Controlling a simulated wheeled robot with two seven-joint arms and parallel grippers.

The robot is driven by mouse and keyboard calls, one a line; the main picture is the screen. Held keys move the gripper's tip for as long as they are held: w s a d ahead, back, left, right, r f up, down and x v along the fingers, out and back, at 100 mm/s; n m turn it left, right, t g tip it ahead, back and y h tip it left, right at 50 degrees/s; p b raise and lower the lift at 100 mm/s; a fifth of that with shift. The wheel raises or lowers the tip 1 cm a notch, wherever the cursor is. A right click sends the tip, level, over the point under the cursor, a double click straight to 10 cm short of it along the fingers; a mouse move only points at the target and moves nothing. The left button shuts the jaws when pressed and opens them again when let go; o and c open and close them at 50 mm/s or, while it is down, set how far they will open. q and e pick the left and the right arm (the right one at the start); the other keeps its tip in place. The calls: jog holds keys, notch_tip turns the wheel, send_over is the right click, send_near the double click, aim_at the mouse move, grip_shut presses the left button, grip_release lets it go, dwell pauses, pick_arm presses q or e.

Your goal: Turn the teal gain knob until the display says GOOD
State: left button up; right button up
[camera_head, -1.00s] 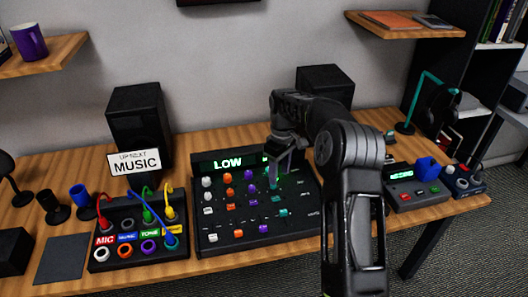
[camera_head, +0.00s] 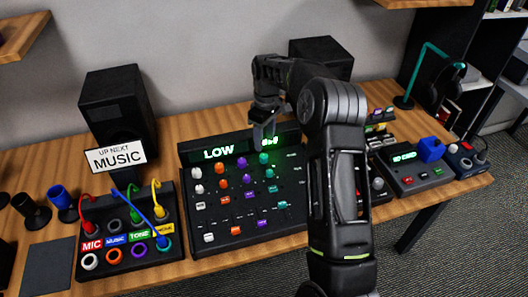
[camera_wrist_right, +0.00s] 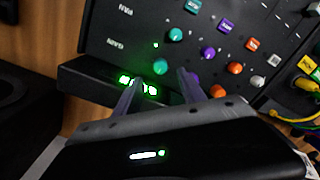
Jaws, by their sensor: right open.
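The black mixer panel (camera_head: 225,222) stands on the table, and its display (camera_head: 219,152) reads LOW in green. Smaller green text at the display's right end is partly covered by my right gripper. The top teal knob (camera_head: 264,157) is in the panel's right column, with another teal knob (camera_head: 268,172) below it. My right gripper (camera_head: 263,140) is open and empty, just above the top teal knob. In the right wrist view, the fingers (camera_wrist_right: 158,80) are spread, with the teal knob (camera_wrist_right: 160,67) between and beyond their tips, apparently apart from it. My left gripper is not in view.
A patch box (camera_head: 128,270) with coloured cables and an UP NEXT MUSIC sign (camera_head: 117,155) stand left. Two speakers stand behind. A small grey device (camera_head: 415,178) with a blue block is at right. My right arm hides part of the table.

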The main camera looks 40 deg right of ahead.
aim_at(264, 156)
notch_tip(264, 156, down, 7)
jog(key=shift+a+r+p, duration=0.15)
jog(key=shift+r+p, duration=0.05)
jog(key=shift+p, duration=0.35)
jog(key=shift+c, duration=0.6)
grip_shut()
